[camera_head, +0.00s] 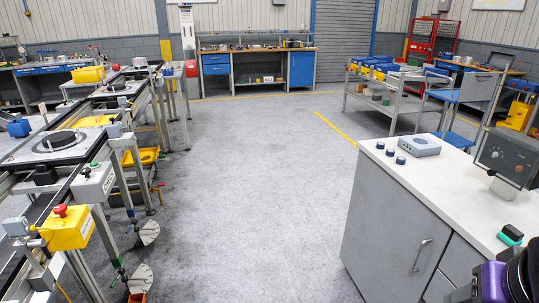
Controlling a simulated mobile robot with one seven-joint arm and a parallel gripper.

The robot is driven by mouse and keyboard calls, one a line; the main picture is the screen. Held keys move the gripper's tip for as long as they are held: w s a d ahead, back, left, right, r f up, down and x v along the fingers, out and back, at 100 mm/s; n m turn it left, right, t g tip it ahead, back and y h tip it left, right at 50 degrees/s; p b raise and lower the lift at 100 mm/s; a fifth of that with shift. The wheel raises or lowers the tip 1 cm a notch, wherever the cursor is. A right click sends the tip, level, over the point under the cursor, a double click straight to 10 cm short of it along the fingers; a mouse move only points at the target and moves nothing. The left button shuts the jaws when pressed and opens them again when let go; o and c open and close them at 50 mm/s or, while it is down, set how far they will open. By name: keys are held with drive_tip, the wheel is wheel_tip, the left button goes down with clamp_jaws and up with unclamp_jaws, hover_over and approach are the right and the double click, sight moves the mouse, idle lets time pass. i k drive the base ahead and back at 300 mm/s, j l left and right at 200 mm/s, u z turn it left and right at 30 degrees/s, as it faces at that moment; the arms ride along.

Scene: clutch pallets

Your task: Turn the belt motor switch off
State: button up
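No control is legibly labelled as the belt motor switch, so I cannot tell which one it is. A dark control box (507,157) with knobs and a small red spot stands on the right-hand cabinet. On the conveyor (62,190) at left, a yellow box (70,229) carries a red mushroom button (61,210). Behind it, a light grey box (95,184) carries a small green button. The on or off state of any switch is too small to tell. A black and purple part, apparently of my arm, shows at the bottom right corner. My gripper fingers are not visible.
The grey cabinet (393,225) with a white top stands at right, bearing a grey device (420,146) and small dark knobs. The concrete floor (250,190) between conveyor and cabinet is clear. A trolley (388,106) stands behind right; a blue-drawered workbench (216,65) is at the back.

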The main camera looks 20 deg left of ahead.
sight(60, 210)
drive_tip(key=u, duration=2.5)
drive_tip(key=i+l+u, duration=0.15)
drive_tip(key=u, duration=0.2)
drive_tip(key=i+l+u, duration=0.15)
drive_tip(key=u, duration=0.25)
drive_tip(key=i+l+u, duration=0.1)
drive_tip(key=l, duration=0.3)
drive_tip(key=i+l+u, duration=0.1)
drive_tip(key=l, duration=0.3)
drive_tip(key=i+l+u, duration=0.15)
drive_tip(key=l, duration=0.25)
drive_tip(key=i+l+u, duration=0.1)
drive_tip(key=l, duration=0.35)
drive_tip(key=i+l, duration=0.15)
drive_tip(key=l, duration=0.25)
drive_tip(key=i+l, duration=0.15)
drive_tip(key=l, duration=0.25)
drive_tip(key=i+l, duration=0.1)
drive_tip(key=l, duration=0.35)
drive_tip(key=i+l, duration=0.15)
drive_tip(key=l, duration=0.25)
drive_tip(key=u, duration=0.05)
